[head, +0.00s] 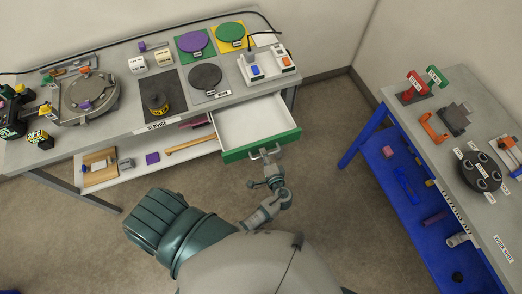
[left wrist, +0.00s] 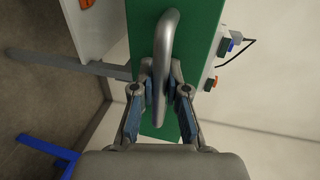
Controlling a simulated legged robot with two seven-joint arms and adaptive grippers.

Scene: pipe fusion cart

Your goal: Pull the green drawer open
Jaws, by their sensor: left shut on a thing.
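The green-fronted drawer (head: 262,146) stands pulled out from under the grey service table, and its white inside shows empty in the head view. Its metal handle (head: 264,153) is on the green front. My left gripper (head: 265,164) is at the handle. In the left wrist view, the handle (left wrist: 166,60) runs between the two fingers of the left gripper (left wrist: 162,88), which are shut on it, in front of the green panel (left wrist: 192,40). My right gripper is not in view.
A lower shelf (head: 130,160) is left of the drawer. A blue-framed table (head: 400,205) stands at the right. Bare floor lies between them.

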